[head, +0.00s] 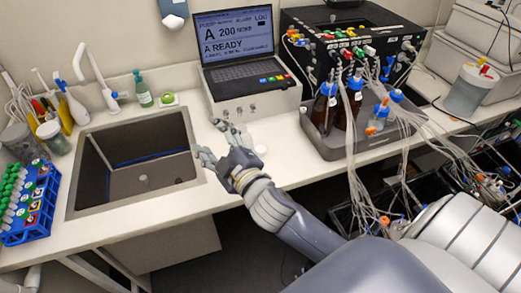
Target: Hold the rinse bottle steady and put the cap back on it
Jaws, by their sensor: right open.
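My right gripper (211,140) is open and empty over the counter, between the sink and the laptop unit. A white squeeze bottle with a blue top (74,107) stands upright at the left behind the sink. It looks like the rinse bottle, but I cannot be sure. A small green bottle (142,92) stands upright behind the sink, with its top on. My left gripper is not in view.
The sink (140,175) is open left of my right gripper. A blue tube rack (35,205) stands at far left. The laptop unit (255,98) is behind. Brown bottles (323,108) with many tubes stand in a grey tray (326,147) at right.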

